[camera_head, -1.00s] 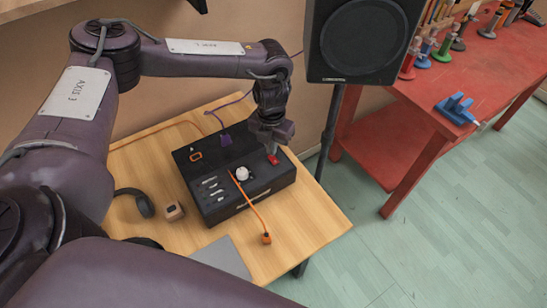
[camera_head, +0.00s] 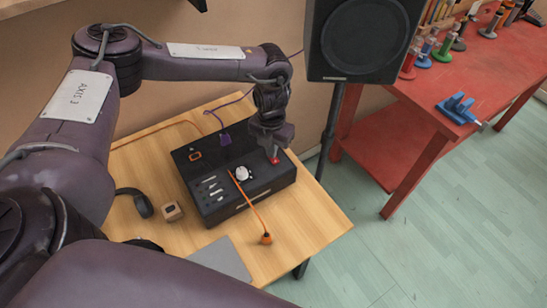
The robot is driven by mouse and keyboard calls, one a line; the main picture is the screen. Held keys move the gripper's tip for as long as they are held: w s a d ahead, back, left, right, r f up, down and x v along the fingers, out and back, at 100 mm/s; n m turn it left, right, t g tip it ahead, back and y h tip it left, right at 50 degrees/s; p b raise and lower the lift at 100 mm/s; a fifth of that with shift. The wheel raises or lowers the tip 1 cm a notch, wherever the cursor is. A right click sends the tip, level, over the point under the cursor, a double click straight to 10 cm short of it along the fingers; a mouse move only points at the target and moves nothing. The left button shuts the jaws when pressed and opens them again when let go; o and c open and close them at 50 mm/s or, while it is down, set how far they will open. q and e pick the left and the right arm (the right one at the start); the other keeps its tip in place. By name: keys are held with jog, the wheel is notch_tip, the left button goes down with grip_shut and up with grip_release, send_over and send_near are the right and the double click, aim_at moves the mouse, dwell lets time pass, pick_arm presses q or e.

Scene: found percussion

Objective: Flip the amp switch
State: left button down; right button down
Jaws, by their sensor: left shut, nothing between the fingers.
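The black amp box (camera_head: 246,196) sits on the light wooden table. Its top carries a white round knob (camera_head: 243,174), several small sliders (camera_head: 212,187) and a small red switch (camera_head: 275,160) near the right back corner. My left gripper (camera_head: 274,153) points down right over the red switch, with its fingers shut and empty. Its tips look to be at or touching the switch; the gripper partly hides it, so I cannot tell which way it is set. My right gripper does not show.
An orange cable (camera_head: 248,204) crosses the amp's front to an orange plug (camera_head: 266,239). A speaker (camera_head: 362,40) stands right, beside a red bench (camera_head: 450,95).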

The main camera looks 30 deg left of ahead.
pick_arm(q)
notch_tip(320, 180, up, 7)
jog(key=p, duration=0.6)
dwell(0.3)
dwell(0.4)
